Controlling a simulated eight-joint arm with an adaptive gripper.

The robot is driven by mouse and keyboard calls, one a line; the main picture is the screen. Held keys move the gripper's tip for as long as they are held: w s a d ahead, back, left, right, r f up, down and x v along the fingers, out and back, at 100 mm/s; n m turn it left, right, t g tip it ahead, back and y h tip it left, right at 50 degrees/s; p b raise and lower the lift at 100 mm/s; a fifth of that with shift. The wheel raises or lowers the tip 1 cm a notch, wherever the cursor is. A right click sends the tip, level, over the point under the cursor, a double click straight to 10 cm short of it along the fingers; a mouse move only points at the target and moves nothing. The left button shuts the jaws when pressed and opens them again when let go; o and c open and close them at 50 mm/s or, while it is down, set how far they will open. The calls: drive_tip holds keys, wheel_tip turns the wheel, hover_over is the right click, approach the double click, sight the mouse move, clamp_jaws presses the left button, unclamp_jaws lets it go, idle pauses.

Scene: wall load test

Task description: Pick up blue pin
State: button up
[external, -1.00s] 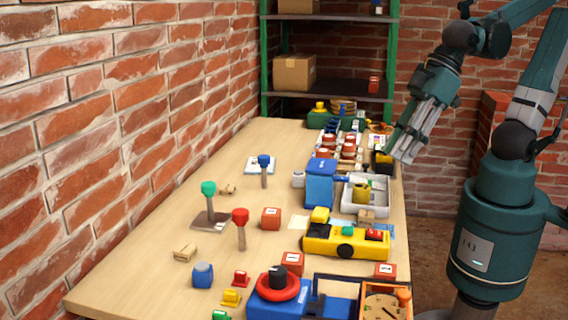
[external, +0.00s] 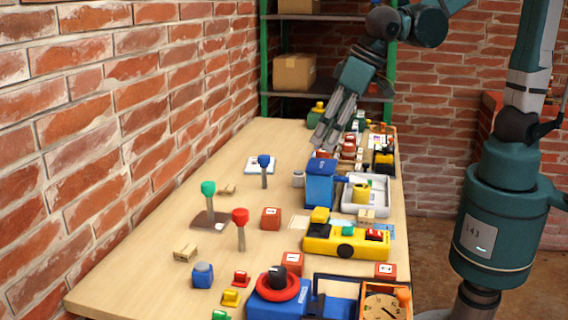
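The blue pin (external: 264,169) stands upright toward the far part of the table, with a blue head on a grey-brown shaft. It stands in front of a pale flat plate (external: 256,161); I cannot tell whether it is set in it. My gripper (external: 326,143) points down over the far right part of the table, right of the blue pin and apart from it. Its two fingers look spread with nothing between them. A green-headed pin (external: 209,192) and a red-headed pin (external: 240,220) stand nearer the camera.
A tall blue box (external: 320,186) stands below my gripper in the picture. A white tray (external: 350,206), a yellow tool body (external: 345,242) and several small blocks crowd the right side. The brick wall (external: 90,130) borders the left; the table's left strip is mostly clear.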

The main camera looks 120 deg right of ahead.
drive_tip(key=w+d+f+m+g+p, duration=0.1)
drive_tip(key=w+d+m+p, duration=0.1)
drive_tip(key=d, duration=0.3)
drive_tip(key=w+d+f+m+g+p, duration=0.1)
drive_tip(key=w+d+f+m, duration=0.1)
drive_tip(key=d, duration=0.4)
drive_tip(key=m+g+h+p, duration=0.1)
drive_tip(key=m+p, duration=0.2)
drive_tip(key=m, duration=0.1)
hover_over(268, 161)
drive_tip(key=a, duration=0.3)
drive_tip(key=f, duration=0.4)
drive_tip(key=shift+d+f, duration=0.2)
drive_tip(key=shift+f, duration=0.2)
drive_tip(key=shift+f, duration=0.1)
drive_tip(key=shift+b+x, duration=0.75)
drive_tip(key=shift+x, duration=2.55)
drive_tip(key=shift+s+d, duration=0.1)
drive_tip(key=shift+g, duration=0.3)
drive_tip(key=shift+b+x, duration=0.5)
drive_tip(key=shift+x, duration=2.1)
drive_tip(key=shift+d, duration=0.1)
